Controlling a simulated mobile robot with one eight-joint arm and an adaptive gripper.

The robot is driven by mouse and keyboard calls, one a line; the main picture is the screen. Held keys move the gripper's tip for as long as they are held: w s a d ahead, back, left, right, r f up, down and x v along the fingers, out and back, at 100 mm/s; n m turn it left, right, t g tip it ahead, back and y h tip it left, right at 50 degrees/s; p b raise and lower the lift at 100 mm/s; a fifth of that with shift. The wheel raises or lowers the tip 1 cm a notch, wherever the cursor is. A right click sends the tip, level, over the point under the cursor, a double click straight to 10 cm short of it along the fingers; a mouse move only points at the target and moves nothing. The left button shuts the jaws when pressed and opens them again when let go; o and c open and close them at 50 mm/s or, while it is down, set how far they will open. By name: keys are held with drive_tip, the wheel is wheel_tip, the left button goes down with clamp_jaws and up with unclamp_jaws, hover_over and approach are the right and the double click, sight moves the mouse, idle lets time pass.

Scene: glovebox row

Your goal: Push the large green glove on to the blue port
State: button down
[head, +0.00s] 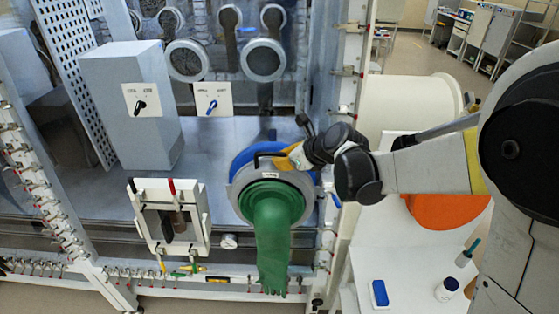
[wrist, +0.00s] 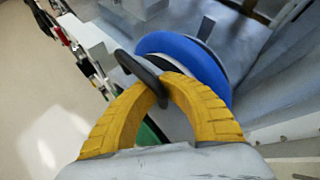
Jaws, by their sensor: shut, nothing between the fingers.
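The large green glove (head: 272,238) hangs fingers down from a round green cuff in the head view. A grey ring with a black handle surrounds the cuff. The blue port (head: 238,162) shows as a blue rim behind the grey ring, and as a blue arc in the wrist view (wrist: 190,55). My gripper (head: 285,160) is at the ring's upper right. In the wrist view its yellow fingers (wrist: 162,88) are shut, with tips at the black handle (wrist: 140,72); contact is unclear. A little green of the glove (wrist: 150,132) shows behind the fingers. Whether ring and port touch is hidden.
A white-framed panel (head: 142,220) with red and black levers stands left of the glove. An orange round thing (head: 446,212) is under a white drum (head: 410,108) at right. A white bench (head: 400,270) holds a blue item (head: 379,293) and a small jar (head: 447,289).

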sight(280, 149)
drive_tip(key=shift+w+d+f+b, duration=0.1)
drive_tip(key=shift+w+b, duration=0.25)
drive_tip(key=shift+w, duration=0.65)
drive_tip(key=shift+w+a+f+b, duration=0.15)
drive_tip(key=shift+w+b, duration=0.15)
drive_tip(key=shift+w, duration=0.65)
drive_tip(key=shift+w+d+f+b, duration=0.15)
drive_tip(key=shift+w+b, duration=0.2)
drive_tip(key=shift+w, duration=0.65)
idle(1.1)
drive_tip(key=c, duration=1.7)
unclamp_jaws()
drive_tip(key=shift+s, duration=0.1)
